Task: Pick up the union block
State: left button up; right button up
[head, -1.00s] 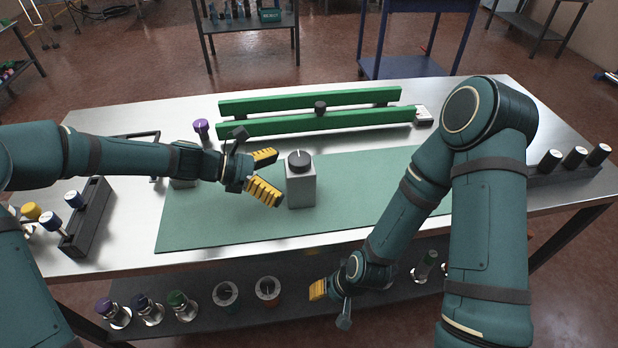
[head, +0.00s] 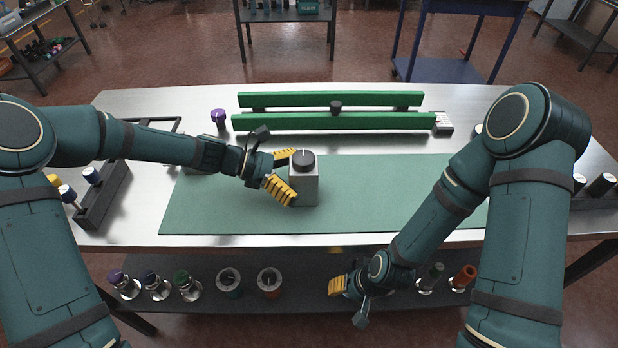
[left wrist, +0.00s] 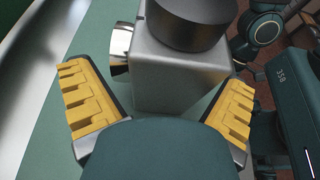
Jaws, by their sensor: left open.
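The union block (head: 304,188) is a grey block with a black round knob on top. It stands upright on the green mat (head: 400,190). My left gripper (head: 289,175) is open at the block's left side, its yellow-padded fingers pointing at it. In the left wrist view the block (left wrist: 172,75) stands between and just beyond the two yellow fingers (left wrist: 160,105), with a shiny metal fitting on its left face. I cannot tell whether a finger touches it. My right gripper (head: 345,287) hangs low in front of the table edge, near the lower shelf; its opening is unclear.
A green rail fixture (head: 335,121) runs along the back of the table (head: 500,100). A purple-topped piece (head: 218,117) stands behind my left arm. A dark rack (head: 104,197) is at the left. Lower shelf (head: 315,270) holds several fittings. The mat right of the block is clear.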

aim_at(292, 162)
pick_arm(q)
jog(key=c, duration=1.4)
jog(key=shift+r, duration=0.1)
jog(key=shift+r, duration=0.5)
jog(key=r, duration=0.2)
jog(key=shift+a+r+p, duration=0.25)
jog(key=shift+r+p, duration=0.05)
jog(key=shift+p, duration=0.1)
jog(key=a+b, duration=0.1)
jog(key=a, duration=1.6)
jog(key=shift+a, duration=0.3)
jog(key=shift+d+f, duration=0.1)
jog(key=shift+d, duration=0.05)
